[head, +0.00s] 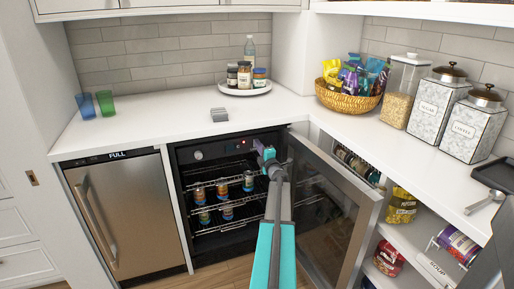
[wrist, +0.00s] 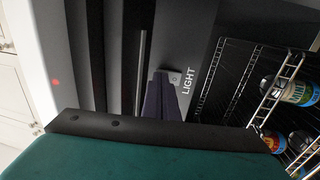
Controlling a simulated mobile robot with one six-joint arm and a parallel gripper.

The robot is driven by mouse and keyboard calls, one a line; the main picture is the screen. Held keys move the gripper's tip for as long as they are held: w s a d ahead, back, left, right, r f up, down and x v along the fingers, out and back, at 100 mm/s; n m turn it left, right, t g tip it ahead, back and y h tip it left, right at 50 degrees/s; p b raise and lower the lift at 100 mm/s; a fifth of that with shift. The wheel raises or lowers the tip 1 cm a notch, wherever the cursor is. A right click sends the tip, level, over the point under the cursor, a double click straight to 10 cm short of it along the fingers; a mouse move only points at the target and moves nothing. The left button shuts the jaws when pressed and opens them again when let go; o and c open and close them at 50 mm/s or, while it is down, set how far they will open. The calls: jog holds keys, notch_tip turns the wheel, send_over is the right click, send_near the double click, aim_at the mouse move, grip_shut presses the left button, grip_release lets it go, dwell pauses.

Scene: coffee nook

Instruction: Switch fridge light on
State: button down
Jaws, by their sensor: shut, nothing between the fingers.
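The fridge (head: 220,220) is a black under-counter unit with its glass door (head: 333,200) swung open to the right. Cans stand on its wire racks, and its interior looks dark. In the wrist view, a small grey switch (wrist: 174,77) sits on the fridge frame beside the white word LIGHT. My gripper (head: 261,150) is at the upper right of the fridge opening. Its purple fingers (wrist: 161,82) are shut and empty, with their tips at the switch's left edge. I cannot tell whether they touch it. In the head view my gripper hides the switch.
A stainless appliance (head: 122,215) labelled FULL stands left of the fridge. The white counter (head: 170,110) runs above both. The open door stands close on my arm's right. Open shelves to the right hold a yellow popcorn bag (head: 401,205) and other packets.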

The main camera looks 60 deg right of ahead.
jog(key=shift+d+r+p, duration=0.1)
jog(key=shift+d+p, duration=0.05)
jog(key=shift+p, duration=0.35)
jog(key=s+a+r, duration=0.2)
jog(key=s+a, duration=0.6)
jog(key=s, duration=0.3)
jog(key=shift+a, duration=0.3)
dwell(0.4)
dwell(0.5)
